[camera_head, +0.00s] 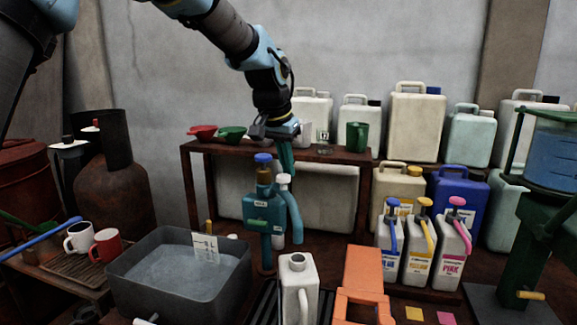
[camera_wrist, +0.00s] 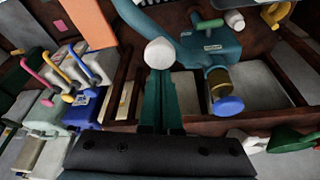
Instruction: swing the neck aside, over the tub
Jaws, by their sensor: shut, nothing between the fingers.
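The neck (camera_head: 294,212) is a light blue curved pipe with a white knob on top. It hangs at the right of the teal pump body (camera_head: 262,212), which has a blue cap. The tub (camera_head: 135,292) is dark grey, holds water and stands to the left; the neck's lower end is outside it. My gripper (camera_head: 286,170) points down with its teal fingers shut and empty, just above the white knob. In the wrist view the fingertips (camera_wrist: 160,75) are close to the knob (camera_wrist: 159,53); I cannot tell whether they touch. The neck (camera_wrist: 135,13) is partly hidden behind the knob there.
A white jug (camera_head: 298,285) stands in front of the neck, with an orange stand (camera_head: 364,280) to its right. Pump bottles (camera_head: 420,245) stand further right. A shelf (camera_head: 330,155) behind carries bowls and a green mug (camera_head: 357,136). A white card (camera_head: 206,249) shows at the tub's back.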

